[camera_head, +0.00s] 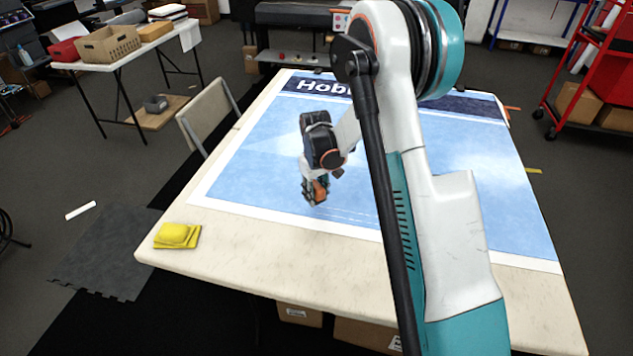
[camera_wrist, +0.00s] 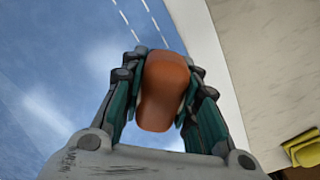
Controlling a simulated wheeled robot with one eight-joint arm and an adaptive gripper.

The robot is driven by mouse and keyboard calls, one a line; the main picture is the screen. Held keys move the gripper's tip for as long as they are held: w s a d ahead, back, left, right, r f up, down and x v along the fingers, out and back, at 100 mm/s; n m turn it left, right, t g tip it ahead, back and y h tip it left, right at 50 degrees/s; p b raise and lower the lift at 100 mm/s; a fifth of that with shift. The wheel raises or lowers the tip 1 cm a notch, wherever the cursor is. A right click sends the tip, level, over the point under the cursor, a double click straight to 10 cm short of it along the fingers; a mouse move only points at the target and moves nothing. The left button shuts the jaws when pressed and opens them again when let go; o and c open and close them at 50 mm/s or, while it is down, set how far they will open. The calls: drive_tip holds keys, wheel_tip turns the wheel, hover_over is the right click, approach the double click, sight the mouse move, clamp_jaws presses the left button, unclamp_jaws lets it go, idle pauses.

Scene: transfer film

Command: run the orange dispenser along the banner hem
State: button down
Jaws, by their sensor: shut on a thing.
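The banner (camera_head: 270,150) lies flat on the table, blue with a dark strip and white lettering at its far edge. Its white hem (camera_head: 340,226) runs along the near side, and it also shows in the wrist view (camera_wrist: 205,50). My gripper (camera_head: 315,192) is over the banner close to the near hem. It is shut on the orange dispenser (camera_wrist: 163,90), with a finger on each side of it. The dispenser (camera_head: 319,188) is small and partly covered by the fingers in the head view. Dashed white lines show on the blue beside the hem. I cannot tell whether the dispenser touches the banner.
A yellow folded cloth (camera_head: 178,235) lies on the table's near left corner, left of the banner. The cream table edge (camera_head: 240,275) is bare along the front. A chair (camera_head: 205,118) stands against the left side. A red cart (camera_head: 600,75) stands at the right. My arm hides the banner's middle right.

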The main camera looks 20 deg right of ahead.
sight(316, 185)
drive_tip(key=shift+s+r+p, duration=0.1)
drive_tip(key=shift+r+p, duration=0.75)
drive_tip(key=shift+r, duration=1)
